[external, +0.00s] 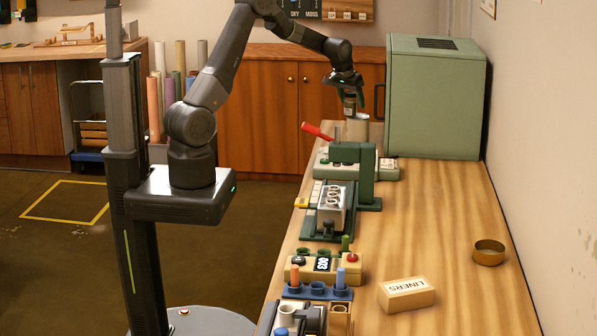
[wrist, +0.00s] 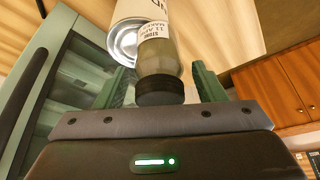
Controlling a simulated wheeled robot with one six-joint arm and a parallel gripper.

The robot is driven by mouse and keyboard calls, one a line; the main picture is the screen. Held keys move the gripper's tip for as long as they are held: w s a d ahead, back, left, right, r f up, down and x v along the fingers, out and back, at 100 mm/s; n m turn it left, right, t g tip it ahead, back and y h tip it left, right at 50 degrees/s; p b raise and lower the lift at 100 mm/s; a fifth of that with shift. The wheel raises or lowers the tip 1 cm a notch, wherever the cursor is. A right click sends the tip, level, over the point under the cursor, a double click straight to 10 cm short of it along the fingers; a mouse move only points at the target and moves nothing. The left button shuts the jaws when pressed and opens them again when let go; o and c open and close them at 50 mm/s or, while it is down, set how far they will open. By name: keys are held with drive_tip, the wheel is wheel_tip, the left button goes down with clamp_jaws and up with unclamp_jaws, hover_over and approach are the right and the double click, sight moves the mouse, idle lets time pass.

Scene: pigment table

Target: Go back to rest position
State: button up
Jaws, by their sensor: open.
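My gripper (external: 356,96) is at the far end of the table, below my bent arm. In the wrist view its two green fingers (wrist: 163,80) stand apart, one on each side of a small jar. The jar (wrist: 158,58) has a dark lid (wrist: 160,92) towards my palm, a dull greenish body and a white printed label; it also shows under my gripper in the external view (external: 349,101). Gaps show beside the jar. Beyond it is a pale can (wrist: 124,38) with a metal rim, also seen in the external view (external: 357,130). Whether jar and can touch is unclear.
A green cabinet (external: 432,105) stands right of my gripper. A red-handled green device (external: 353,165), a green press-like unit (external: 330,208) and a display box (external: 322,267) line the table's left side. A liners box (external: 406,294) and brass ring (external: 489,252) lie right. The table's middle is clear.

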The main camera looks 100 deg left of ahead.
wheel_tip(320, 180, up, 16)
drive_tip(key=b, duration=0.2)
drive_tip(key=w+d+m+h+b, duration=0.1)
drive_tip(key=w+d+m, duration=0.1)
drive_tip(key=w+d, duration=0.45)
drive_tip(key=w+d+m+t+b, duration=0.1)
drive_tip(key=w+d+m, duration=0.15)
drive_tip(key=d, duration=0.75)
drive_tip(key=w+d+m+h+b, duration=0.1)
drive_tip(key=w+d+m, duration=0.1)
drive_tip(key=w+d, duration=0.5)
drive_tip(key=s+d+m+h+b, duration=0.1)
drive_tip(key=d+m, duration=0.4)
drive_tip(key=d, duration=2.6)
drive_tip(key=shift+s+d+f+m+t+h+b, duration=0.3)
drive_tip(key=shift+m+t+h+b, duration=0.15)
drive_tip(key=shift+b, duration=0.5)
